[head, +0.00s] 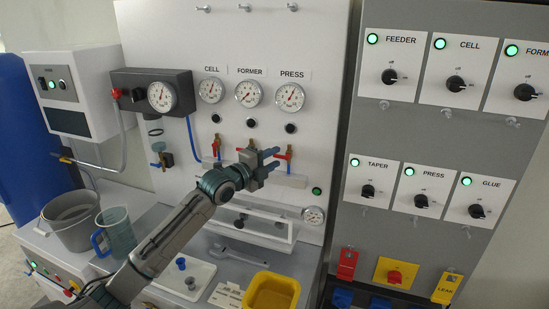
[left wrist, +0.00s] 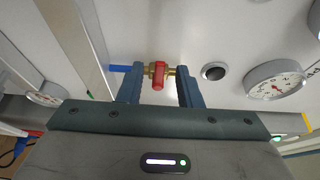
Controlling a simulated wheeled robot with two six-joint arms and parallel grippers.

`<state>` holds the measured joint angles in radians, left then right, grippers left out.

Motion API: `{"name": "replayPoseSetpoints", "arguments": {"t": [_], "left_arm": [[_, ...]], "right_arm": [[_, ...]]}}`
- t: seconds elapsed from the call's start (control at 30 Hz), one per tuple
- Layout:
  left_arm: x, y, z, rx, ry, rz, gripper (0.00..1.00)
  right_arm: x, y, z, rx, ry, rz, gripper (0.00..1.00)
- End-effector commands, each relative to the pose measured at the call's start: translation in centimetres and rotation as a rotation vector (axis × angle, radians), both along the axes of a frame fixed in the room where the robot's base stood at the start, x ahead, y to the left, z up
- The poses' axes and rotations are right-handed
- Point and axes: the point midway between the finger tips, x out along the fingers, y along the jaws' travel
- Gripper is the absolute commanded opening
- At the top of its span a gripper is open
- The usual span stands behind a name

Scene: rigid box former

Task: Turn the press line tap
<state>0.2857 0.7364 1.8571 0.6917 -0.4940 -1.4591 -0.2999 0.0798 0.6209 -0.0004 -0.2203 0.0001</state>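The press line tap (head: 286,156) is a brass valve with a red handle, low on the white panel under the PRESS gauge (head: 290,97). My left gripper (head: 273,159) is at it, with blue fingers pointing toward the panel. In the left wrist view a red-handled brass tap (left wrist: 159,75) shows between the two fingers of the gripper (left wrist: 160,88). The fingers are apart, one on each side of the handle, with a gap visible around it. Whether a finger touches the brass body is unclear. My right gripper is not in view.
The cell tap (head: 217,147) is left of my gripper; the former tap (head: 251,144) is close by and partly hidden. Below are a yellow bin (head: 272,291), a white tray (head: 184,278) and a clear blue jug (head: 115,234). A grey switch panel (head: 395,225) stands at right.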

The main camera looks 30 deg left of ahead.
Motion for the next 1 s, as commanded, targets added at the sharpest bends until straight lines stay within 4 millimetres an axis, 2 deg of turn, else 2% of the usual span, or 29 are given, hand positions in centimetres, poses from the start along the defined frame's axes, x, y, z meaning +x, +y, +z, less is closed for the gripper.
{"name": "replayPoseSetpoints", "arguments": {"t": [0.13, 0.3, 0.67, 1.0], "left_arm": [[0.0, 0.0, 0.0, 0.0, 0.0, 0.0, 0.32], [0.0, 0.0, 0.0, 0.0, 0.0, 0.0, 0.0], [0.0, 0.0, -0.3, -0.029, -0.007, 0.0, 0.0], [0.0, -0.1, -1.4, -0.229, -0.054, 0.0, 0.0]], "right_arm": [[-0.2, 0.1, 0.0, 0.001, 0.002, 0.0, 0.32], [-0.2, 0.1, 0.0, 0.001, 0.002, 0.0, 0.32], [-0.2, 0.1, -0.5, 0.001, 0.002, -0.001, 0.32], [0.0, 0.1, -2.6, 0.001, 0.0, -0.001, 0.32]]}}
